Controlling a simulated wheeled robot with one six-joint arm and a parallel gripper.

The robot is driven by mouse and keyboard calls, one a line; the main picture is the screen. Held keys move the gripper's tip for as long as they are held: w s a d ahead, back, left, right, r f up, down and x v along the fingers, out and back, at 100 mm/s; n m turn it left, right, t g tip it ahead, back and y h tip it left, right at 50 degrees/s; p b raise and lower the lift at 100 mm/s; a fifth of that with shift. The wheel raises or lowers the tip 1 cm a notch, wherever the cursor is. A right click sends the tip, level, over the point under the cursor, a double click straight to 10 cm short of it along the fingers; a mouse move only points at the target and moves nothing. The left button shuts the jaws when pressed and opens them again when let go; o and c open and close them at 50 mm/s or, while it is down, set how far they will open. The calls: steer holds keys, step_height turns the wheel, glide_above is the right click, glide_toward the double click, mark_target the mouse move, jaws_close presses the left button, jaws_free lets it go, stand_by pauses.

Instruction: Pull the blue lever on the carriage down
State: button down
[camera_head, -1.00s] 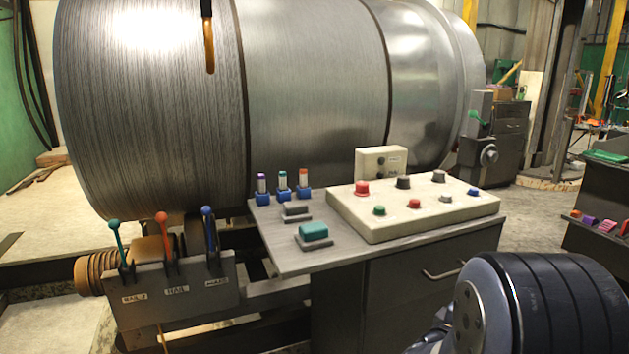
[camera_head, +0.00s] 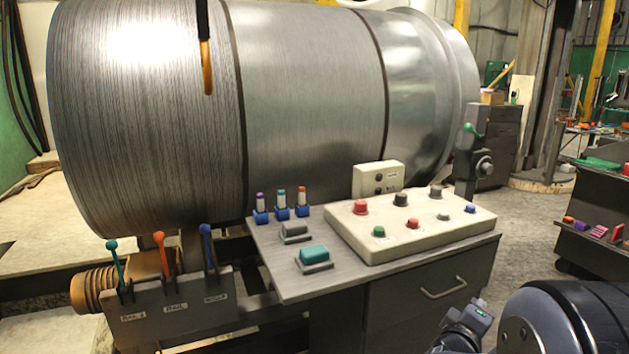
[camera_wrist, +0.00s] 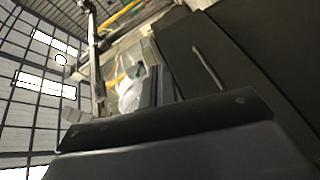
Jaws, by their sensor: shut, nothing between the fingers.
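The blue lever (camera_head: 208,247) stands nearly upright at the right end of a row of three levers, in the lower left of the head view. It rises from the grey carriage block (camera_head: 185,305), above the rightmost of three labels. A red-orange lever (camera_head: 161,253) and a green lever (camera_head: 116,265) stand to its left. My gripper (camera_wrist: 170,120) shows as a dark, blurred shape along the bottom of the wrist view. It is shut and empty. My arm is at the lower right of the head view, well apart from the lever, and no fingertips are clear there.
A control desk (camera_head: 275,262) with a cream button panel (camera_head: 440,235) stands between my arm and the levers. A large metal drum (camera_head: 310,95) fills the space behind. A dark hanging rod with an orange tip (camera_head: 207,70) is above. Open floor shows at right.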

steer(key=s+a+r+m+g+y+p, duration=0.1)
steer(key=s+a+r+g+y+p, duration=0.1)
steer(key=s+a+r+y+p, duration=0.3)
steer(key=s+a+r+m+g+y+p, duration=0.2)
steer(key=s+a+r+y+p, duration=0.4)
steer(key=a+r+p, duration=0.6)
step_height(320, 180, up, 4)
steer(key=s+p, duration=0.2)
steer(key=p, duration=0.5)
steer(key=shift+a+f+p, duration=0.2)
steer(key=shift+a+p, duration=0.1)
steer(key=shift+p, duration=0.05)
steer(key=shift+s+f, duration=0.1)
